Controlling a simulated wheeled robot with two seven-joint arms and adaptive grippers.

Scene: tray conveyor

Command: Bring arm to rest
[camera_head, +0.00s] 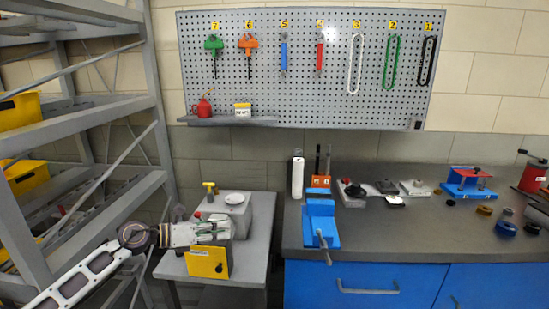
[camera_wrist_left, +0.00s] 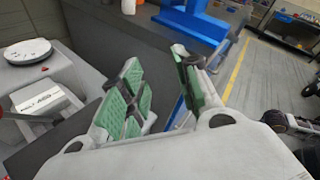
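My left arm reaches in from the left in the head view. Its left gripper (camera_head: 222,230) is over the small grey side table, by the yellow box (camera_head: 208,262). In the left wrist view the same gripper (camera_wrist_left: 160,78) shows its green-padded fingers spread apart with nothing between them. Whether it touches the yellow box cannot be told.
The small grey table (camera_head: 252,268) also holds a grey box with a white round plate (camera_head: 234,198) and a yellow-topped bottle (camera_head: 209,190). A blue vise (camera_head: 320,222) stands on the workbench (camera_head: 400,235) to the right. A grey shelf rack (camera_head: 100,130) stands at left.

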